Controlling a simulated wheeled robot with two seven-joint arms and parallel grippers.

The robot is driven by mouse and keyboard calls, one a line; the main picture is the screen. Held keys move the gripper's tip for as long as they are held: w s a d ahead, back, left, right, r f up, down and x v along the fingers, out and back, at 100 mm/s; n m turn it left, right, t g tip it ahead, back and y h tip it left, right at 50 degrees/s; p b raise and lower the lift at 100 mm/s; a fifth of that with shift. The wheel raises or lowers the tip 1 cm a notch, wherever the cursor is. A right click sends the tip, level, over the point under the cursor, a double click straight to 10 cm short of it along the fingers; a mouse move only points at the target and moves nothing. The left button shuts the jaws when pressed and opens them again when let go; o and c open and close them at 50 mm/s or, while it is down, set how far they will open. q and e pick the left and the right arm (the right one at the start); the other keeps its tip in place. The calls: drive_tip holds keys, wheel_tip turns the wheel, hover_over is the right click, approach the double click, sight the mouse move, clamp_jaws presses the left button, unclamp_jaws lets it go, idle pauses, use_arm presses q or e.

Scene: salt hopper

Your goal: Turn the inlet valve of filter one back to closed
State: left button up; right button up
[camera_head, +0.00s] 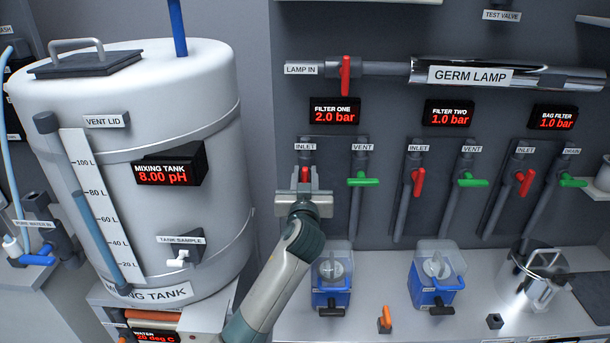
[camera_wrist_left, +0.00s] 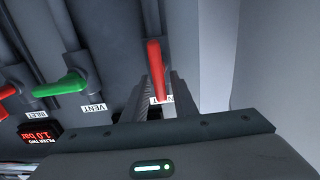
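The red inlet valve handle (camera_head: 305,173) of filter one sits under its INLET label, mostly hidden behind my left gripper in the head view. In the left wrist view the red handle (camera_wrist_left: 155,62) lies roughly in line with its pipe. My left gripper (camera_head: 305,185) is at this valve, its fingers (camera_wrist_left: 160,92) on either side of the handle. A small gap seems to show between fingers and handle, so it looks open around it. The filter one display (camera_head: 334,111) reads 2.0 bar. My right gripper is not in view.
The green vent valve (camera_head: 363,181) stands just right of the gripper, crosswise to its pipe. The red lamp valve (camera_head: 345,75) is above. Filter two's red inlet (camera_head: 418,182) is farther right. The mixing tank (camera_head: 215,110) stands left. Blue-based containers (camera_head: 330,290) stand below on the bench.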

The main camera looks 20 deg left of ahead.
use_arm(q)
clamp_jaws()
drive_tip(key=shift+d+m, duration=0.1)
drive_tip(key=shift+m, duration=0.4)
drive_tip(key=m+p, duration=0.1)
drive_tip(key=m, duration=0.2)
drive_tip(key=d+m+p, duration=0.1)
drive_tip(key=m+p, duration=0.1)
drive_tip(key=m, duration=0.2)
drive_tip(key=shift+w+f+p, duration=0.2)
drive_tip(key=shift+p, duration=0.1)
drive_tip(key=shift+w+d+f+m+p, duration=0.25)
drive_tip(key=shift+m+p, duration=0.4)
drive_tip(key=shift+m, duration=0.9)
drive_tip(key=shift+s+f+m+p, duration=0.25)
drive_tip(key=shift+m+p, duration=0.45)
drive_tip(key=shift+m, duration=0.9)
drive_tip(key=shift+w+d+f+m+p, duration=0.15)
drive_tip(key=shift+f+m+p, duration=0.35)
drive_tip(key=shift+m, duration=1.05)
drive_tip(key=shift+r, duration=0.15)
